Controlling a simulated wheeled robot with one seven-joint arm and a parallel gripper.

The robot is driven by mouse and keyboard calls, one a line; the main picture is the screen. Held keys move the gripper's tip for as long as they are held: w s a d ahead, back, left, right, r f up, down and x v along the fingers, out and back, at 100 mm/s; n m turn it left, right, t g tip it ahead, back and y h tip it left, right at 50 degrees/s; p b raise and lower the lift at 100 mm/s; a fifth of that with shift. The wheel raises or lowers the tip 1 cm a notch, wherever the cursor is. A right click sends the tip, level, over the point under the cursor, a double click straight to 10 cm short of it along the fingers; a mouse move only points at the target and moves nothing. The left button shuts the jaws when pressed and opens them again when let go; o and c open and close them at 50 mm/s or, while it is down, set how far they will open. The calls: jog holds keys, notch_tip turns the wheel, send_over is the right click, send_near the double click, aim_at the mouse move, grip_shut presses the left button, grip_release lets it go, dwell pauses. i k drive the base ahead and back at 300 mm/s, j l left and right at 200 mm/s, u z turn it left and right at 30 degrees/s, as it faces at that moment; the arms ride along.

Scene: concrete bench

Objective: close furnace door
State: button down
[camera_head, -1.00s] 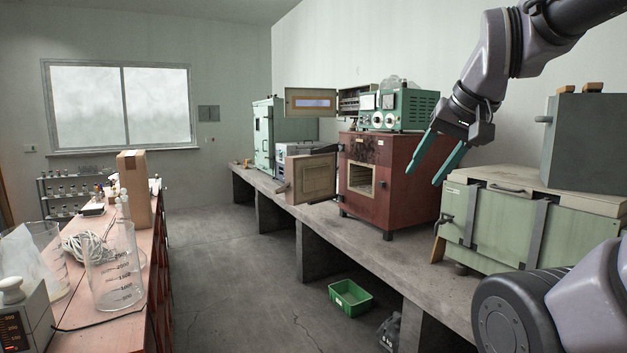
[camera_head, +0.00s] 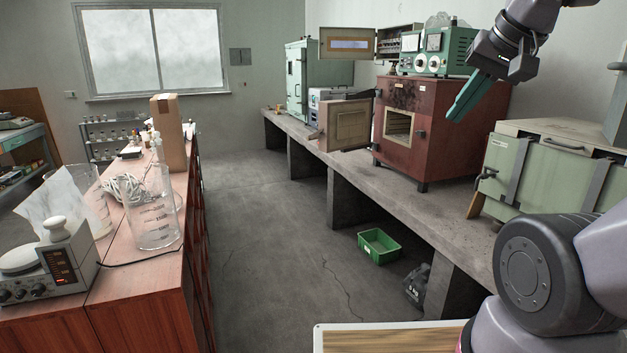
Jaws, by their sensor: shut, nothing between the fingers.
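The red-brown furnace (camera_head: 440,130) stands on the concrete bench, its square opening (camera_head: 398,128) facing the aisle. Its beige door (camera_head: 347,125) is swung wide open to the left of the opening, edge out over the bench front. My gripper (camera_head: 456,116) hangs in front of the furnace's upper right in the picture, with its teal fingers together and pointing down-left. It is apart from the door, and nothing shows between the fingers.
A teal control unit (camera_head: 438,51) sits on the furnace. Behind, a grey-green cabinet (camera_head: 320,75) and an open panel door (camera_head: 347,43) show. A green chest (camera_head: 545,165) stands to the right. A green bin (camera_head: 379,246) lies on the floor; the aisle is clear.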

aim_at(346, 123)
jog(key=i+u, duration=0.1)
jog(key=i, duration=0.45)
jog(key=i+u, duration=0.1)
jog(key=i, duration=0.5)
jog(key=i+u, duration=0.1)
jog(key=i, duration=0.45)
jog(key=i+l+u, duration=0.1)
jog(key=i, duration=0.45)
jog(key=i+l+u, duration=0.1)
jog(key=i, duration=0.45)
jog(key=i+l+u, duration=0.1)
jog(key=i+l, duration=0.15)
jog(key=i, duration=0.3)
jog(key=i+l+u, duration=0.1)
jog(key=i, duration=0.45)
jog(key=l, duration=0.1)
